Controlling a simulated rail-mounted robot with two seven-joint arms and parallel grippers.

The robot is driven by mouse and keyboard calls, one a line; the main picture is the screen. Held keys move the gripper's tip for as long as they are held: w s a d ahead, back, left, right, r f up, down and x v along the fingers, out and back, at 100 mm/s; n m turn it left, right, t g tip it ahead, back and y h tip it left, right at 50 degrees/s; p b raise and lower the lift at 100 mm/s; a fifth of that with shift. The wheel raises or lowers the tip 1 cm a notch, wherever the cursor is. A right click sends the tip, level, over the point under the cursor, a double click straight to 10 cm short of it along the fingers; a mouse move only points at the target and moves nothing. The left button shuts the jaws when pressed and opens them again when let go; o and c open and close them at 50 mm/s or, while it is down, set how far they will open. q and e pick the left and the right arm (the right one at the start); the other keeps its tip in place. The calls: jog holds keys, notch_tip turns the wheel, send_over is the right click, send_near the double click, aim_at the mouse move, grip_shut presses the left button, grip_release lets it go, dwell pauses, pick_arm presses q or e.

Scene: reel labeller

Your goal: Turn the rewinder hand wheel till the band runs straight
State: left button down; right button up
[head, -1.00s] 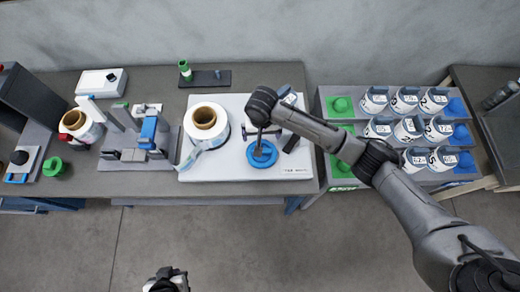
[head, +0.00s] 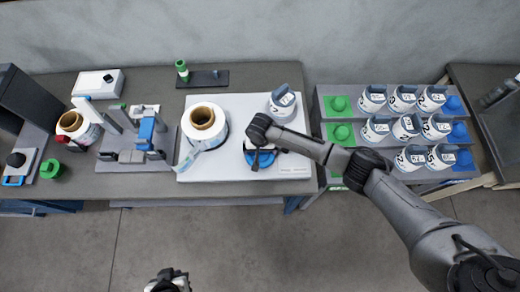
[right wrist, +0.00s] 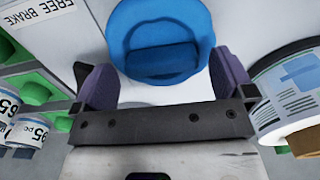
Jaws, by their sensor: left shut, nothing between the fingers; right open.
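The blue hand wheel (head: 291,164) lies on the white machine plate (head: 230,172), partly covered by my right arm in the head view. In the right wrist view the wheel (right wrist: 165,18) sits just past my open right gripper (right wrist: 165,78), roughly centred between its purple fingers. I cannot tell whether they touch it. A large white roll (head: 204,120) with a brown core stands on the plate, and the printed band (head: 190,160) leaves its lower left side. My left gripper (head: 168,282) is shut and empty at the bottom edge.
Racks of labelled white reels (head: 407,127) with green and blue holders stand to the right. A clamp-like fixture (head: 145,140) and another roll (head: 75,127) are on the bench at left. The floor in front is clear.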

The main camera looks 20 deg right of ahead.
jog(key=shift+f, duration=0.5)
jog(key=c, duration=0.8)
jog(key=shift+r+m+p, duration=0.2)
jog(key=shift+m+p, duration=0.3)
jog(key=shift+p, duration=0.4)
jog(key=m+p, duration=0.3)
jog(key=shift+a+p, duration=0.15)
jog(key=shift+p, duration=0.2)
jog(key=m+p, duration=0.2)
jog(key=m, duration=0.1)
jog(key=shift+m, duration=0.4)
jog(key=shift+w+f+m+p, duration=0.15)
jog(key=shift+m+p, duration=0.7)
jog(key=shift+m, duration=0.65)
